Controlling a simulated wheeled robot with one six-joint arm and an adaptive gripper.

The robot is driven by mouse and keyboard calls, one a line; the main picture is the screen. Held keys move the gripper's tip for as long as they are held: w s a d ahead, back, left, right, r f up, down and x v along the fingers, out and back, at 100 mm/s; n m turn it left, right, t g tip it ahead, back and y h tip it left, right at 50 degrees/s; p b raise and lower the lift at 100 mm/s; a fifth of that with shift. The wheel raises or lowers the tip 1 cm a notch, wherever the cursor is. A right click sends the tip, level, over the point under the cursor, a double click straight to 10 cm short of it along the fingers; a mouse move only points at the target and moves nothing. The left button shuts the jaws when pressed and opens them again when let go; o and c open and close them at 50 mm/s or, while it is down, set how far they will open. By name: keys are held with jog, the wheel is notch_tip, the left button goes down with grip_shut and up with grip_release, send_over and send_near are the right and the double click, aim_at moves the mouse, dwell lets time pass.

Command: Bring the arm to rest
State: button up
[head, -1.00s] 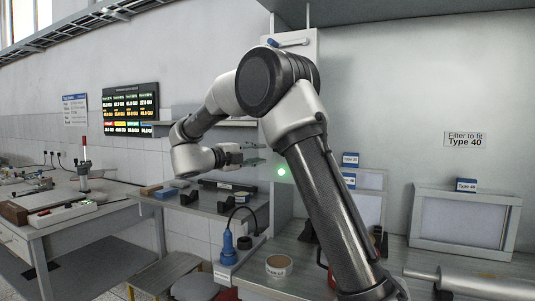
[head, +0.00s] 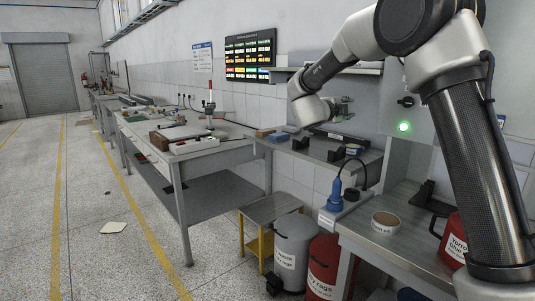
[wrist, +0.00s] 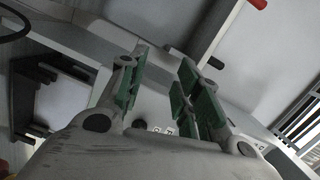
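My gripper (wrist: 165,95) has two fingers with green pads. In the wrist view they stand apart with nothing between them, so it is open and empty. In the head view my gripper (head: 340,105) is small and partly hidden by its own wrist link. It hangs in the air in front of the wall, above the shelf (head: 318,148) at the back. My arm is bent, with its elbow high at the upper right.
A workbench (head: 205,158) with trays and tools runs along the wall. A blue tool (head: 335,196) and a tape roll (head: 386,222) are on the right bench. A grey bin (head: 293,250), a red bin (head: 322,268) and a stool (head: 268,210) stand below. The floor (head: 120,265) at left is mostly open.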

jog(key=s+a+f+n+t+y, duration=0.15)
jog(key=a+f+n+y, duration=0.35)
jog(key=a+n+y, duration=0.75)
jog(key=s+d+f+n+g+y, duration=0.1)
jog(key=s+f+n+g+y, duration=0.3)
jog(key=s+n, duration=0.6)
jog(key=s+d+g+h, duration=0.1)
jog(key=s+d, duration=0.5)
jog(key=s, duration=0.6)
jog(key=s+d+n+g+h, duration=0.1)
jog(key=s+d, duration=0.5)
jog(key=s, duration=0.6)
jog(key=s+d+n+g+h, duration=0.1)
jog(key=s+d+g, duration=0.3)
jog(key=s, duration=0.8)
jog(key=shift+s+d+f+h, duration=0.25)
jog(key=shift+d+f+h, duration=0.1)
jog(key=shift+d+h, duration=0.65)
